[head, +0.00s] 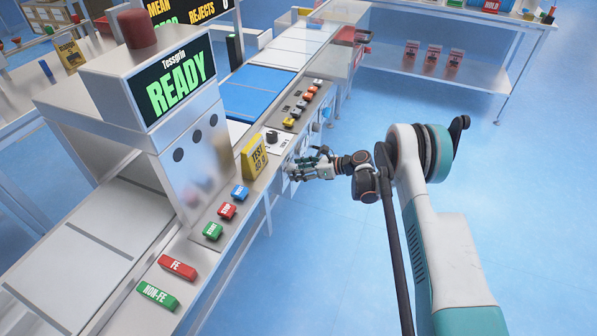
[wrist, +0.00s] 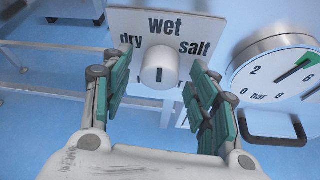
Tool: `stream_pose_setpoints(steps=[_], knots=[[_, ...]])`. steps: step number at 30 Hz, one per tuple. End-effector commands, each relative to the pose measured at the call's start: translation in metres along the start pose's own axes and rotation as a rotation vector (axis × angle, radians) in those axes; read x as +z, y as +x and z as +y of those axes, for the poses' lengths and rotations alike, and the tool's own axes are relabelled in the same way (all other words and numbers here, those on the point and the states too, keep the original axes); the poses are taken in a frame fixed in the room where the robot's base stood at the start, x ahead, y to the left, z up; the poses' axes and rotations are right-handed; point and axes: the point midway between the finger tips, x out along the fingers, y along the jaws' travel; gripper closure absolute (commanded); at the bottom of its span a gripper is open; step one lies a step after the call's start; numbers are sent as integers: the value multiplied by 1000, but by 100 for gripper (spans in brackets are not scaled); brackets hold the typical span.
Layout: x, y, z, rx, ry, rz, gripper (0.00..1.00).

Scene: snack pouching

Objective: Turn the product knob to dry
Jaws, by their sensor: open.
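The product knob (wrist: 160,68) is a white round knob on a white label plate (wrist: 125,20) in the wrist view. Its short dark mark is upright and low on its face, pointing down. "Wet" is printed above, "dry" to the left, "salt" to the right; a lower label is mostly hidden. My gripper (wrist: 161,98) is open, its green-padded fingers spread left and right of the knob with a gap on both sides. In the head view my gripper (head: 305,168) is at the machine's front side, where the knob cannot be made out.
A round bar gauge (wrist: 280,72) and a dark handle (wrist: 272,128) are right of the plate. In the head view, several coloured buttons (head: 228,211) and a yellow sign (head: 255,157) sit on the machine's ledge. The blue floor on the right is clear.

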Motion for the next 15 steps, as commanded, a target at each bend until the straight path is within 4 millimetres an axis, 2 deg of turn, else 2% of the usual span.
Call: stream_pose_setpoints(steps=[8,11,14,15], knots=[[0,1,0,0,0,0,46],[0,1,0,0,0,0,64],[0,1,0,0,0,0,87],[0,1,0,0,0,0,90]])
